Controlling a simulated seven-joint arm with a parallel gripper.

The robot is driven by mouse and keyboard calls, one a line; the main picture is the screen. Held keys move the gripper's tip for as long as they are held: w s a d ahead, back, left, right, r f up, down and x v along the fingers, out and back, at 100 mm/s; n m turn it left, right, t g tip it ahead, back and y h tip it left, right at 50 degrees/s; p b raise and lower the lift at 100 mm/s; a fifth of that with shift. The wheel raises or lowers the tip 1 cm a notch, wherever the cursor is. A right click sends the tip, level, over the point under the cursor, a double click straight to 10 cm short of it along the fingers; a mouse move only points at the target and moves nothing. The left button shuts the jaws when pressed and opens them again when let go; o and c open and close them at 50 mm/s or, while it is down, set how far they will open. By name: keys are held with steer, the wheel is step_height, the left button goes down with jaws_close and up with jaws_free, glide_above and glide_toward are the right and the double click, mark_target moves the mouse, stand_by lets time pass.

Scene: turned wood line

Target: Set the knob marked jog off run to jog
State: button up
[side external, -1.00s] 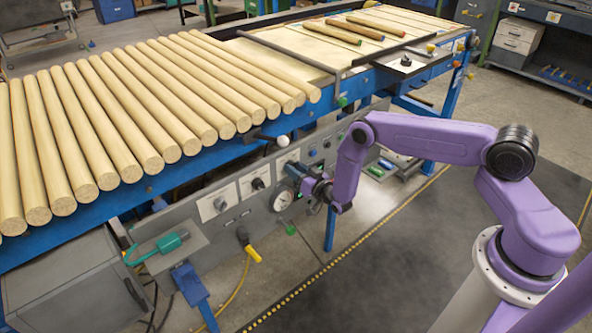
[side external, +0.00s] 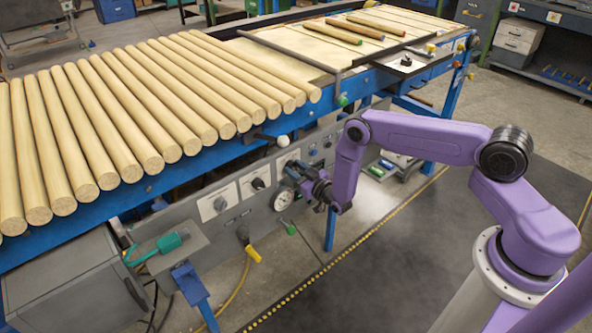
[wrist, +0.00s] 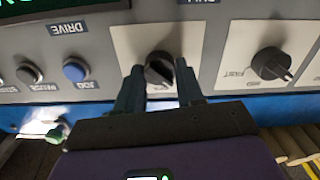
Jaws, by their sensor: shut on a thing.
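A dark round knob (wrist: 159,69) on a white plate is at the middle of the wrist view, between the two fingers of my gripper (wrist: 158,72). My gripper is shut on this knob, one finger on each side. A pale streak runs slantwise across the knob's face. No marking around it is readable, so I cannot tell which setting it points to. In the side view my gripper (side external: 296,176) is at the front of the grey panel and hides the held knob.
A second dark knob (wrist: 271,64) with a FAST label sits to the right in the wrist view. To the left are a blue button (wrist: 75,71) and other buttons under a DRIVE label (wrist: 66,28). A round gauge (side external: 283,200) is close below my gripper. Wooden rods (side external: 120,110) lie above.

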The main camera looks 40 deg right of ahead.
steer(key=o, duration=1)
steer(key=shift+o, duration=0.2)
steer(key=shift+s, duration=0.1)
steer(key=s, duration=1.7)
steer(key=shift+s, duration=0.15)
